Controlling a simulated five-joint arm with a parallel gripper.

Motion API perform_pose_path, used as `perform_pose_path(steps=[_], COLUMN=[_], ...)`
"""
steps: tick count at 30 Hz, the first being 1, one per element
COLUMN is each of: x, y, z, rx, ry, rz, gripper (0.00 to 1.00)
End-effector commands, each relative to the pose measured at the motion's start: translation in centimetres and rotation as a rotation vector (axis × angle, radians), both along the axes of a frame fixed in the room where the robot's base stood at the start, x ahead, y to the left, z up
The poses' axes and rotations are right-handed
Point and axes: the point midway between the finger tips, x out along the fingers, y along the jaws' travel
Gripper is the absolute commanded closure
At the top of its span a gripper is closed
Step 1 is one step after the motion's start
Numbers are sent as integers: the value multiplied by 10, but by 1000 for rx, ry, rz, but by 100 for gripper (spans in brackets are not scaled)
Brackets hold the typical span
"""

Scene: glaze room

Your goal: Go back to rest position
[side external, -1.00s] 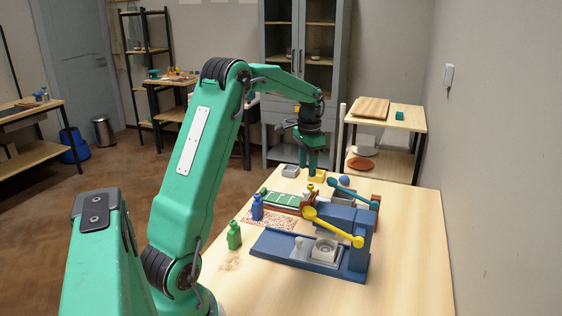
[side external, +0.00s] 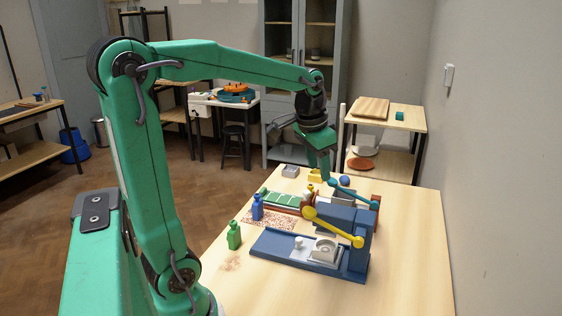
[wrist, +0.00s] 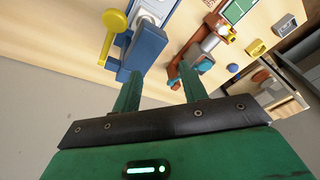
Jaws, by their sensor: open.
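My gripper (side external: 322,168) hangs over the far part of the wooden table, above the far end of the equipment. It tilts a little in the side view. In the wrist view its two green fingers (wrist: 158,82) stand well apart with nothing between them. My arm reaches out from the near left, its elbow high at the left of the side view.
A blue press (side external: 345,235) with a yellow lever (side external: 333,226) stands below and nearer. A teal lever (side external: 353,193), blue ball (side external: 344,181), yellow block (side external: 314,175), grey box (side external: 290,171), blue bottle (side external: 257,206) and green bottle (side external: 234,235) stand around.

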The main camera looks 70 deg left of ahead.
Motion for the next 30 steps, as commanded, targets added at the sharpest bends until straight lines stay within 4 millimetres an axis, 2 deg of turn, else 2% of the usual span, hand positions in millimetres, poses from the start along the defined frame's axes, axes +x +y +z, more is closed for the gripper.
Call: perform_pose_path(steps=[1, 6, 15, 24, 30], x=[-8, -34, -81, -121, -130], y=[-10, -39, -79, -105, -111], z=[4, 8, 3, -12, -17], rx=[1, -2, -21, -54, -65], ry=[-20, -72, -166, -243, -263], rz=[-5, -10, -18, -25, -26], gripper=[57, 57, 57, 57, 57])
